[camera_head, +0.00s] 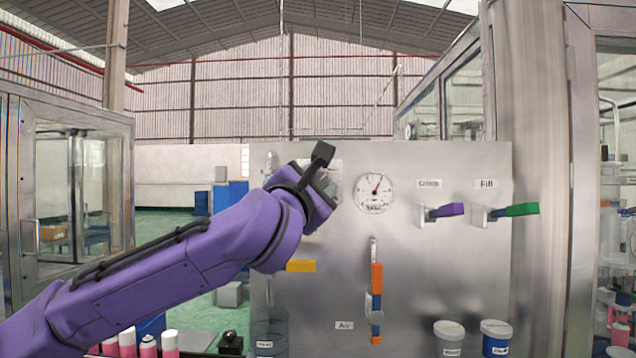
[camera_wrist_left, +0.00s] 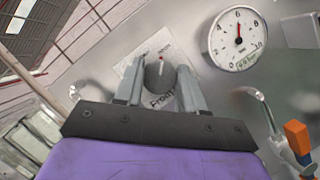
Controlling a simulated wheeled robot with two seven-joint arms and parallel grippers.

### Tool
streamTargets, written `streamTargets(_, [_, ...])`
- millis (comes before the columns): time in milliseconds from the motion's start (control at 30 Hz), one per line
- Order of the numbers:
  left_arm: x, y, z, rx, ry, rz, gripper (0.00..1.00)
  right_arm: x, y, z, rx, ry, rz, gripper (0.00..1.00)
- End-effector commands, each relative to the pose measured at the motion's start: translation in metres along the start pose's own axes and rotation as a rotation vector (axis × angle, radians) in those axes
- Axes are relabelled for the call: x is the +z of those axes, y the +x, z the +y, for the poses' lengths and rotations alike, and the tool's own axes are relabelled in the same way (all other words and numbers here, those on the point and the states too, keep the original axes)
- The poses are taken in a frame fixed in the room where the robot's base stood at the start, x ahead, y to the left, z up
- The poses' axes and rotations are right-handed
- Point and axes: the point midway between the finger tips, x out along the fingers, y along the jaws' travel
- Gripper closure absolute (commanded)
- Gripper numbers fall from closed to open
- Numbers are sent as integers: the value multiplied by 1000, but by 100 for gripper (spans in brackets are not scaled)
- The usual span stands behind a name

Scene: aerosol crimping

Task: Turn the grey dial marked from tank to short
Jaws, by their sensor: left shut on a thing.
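The grey dial (camera_wrist_left: 160,76) sits on a white label plate on the metal panel, with a red mark at its top. In the left wrist view the two fingers of my left gripper (camera_wrist_left: 160,84) are on either side of the dial, shut on it. The plate's printed words are partly covered; I cannot read the dial's setting surely. In the head view my left gripper (camera_head: 322,185) is at the panel and hides the dial; part of the plate shows beside it. My right gripper is in neither view.
A round gauge (camera_head: 375,190) is right of the dial. A purple lever (camera_head: 446,211) and a green lever (camera_head: 516,210) stick out further right. An orange-handled valve (camera_head: 376,290) and a yellow handle (camera_head: 301,266) are below.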

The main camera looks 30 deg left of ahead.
Motion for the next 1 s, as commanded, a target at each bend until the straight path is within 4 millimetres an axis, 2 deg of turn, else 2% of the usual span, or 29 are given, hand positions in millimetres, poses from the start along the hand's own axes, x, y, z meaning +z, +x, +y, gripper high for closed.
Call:
streamTargets(33, [0, 0, 0, 1, 1, 1, 54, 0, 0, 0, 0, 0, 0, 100])
streamTargets(100, [0, 0, 0, 1, 1, 1, 35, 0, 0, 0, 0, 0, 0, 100])
streamTargets(433, [-1, -5, -1, 1, -1, -1, 35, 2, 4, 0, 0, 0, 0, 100])
streamTargets(533, [-3, -22, -3, 2, -2, -3, 35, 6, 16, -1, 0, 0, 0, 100])
streamTargets(800, [-4, -84, -4, 0, -2, -1, 35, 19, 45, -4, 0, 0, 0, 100])
streamTargets(1000, [-2, -104, -1, 1, -1, 0, 35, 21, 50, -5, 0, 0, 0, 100])
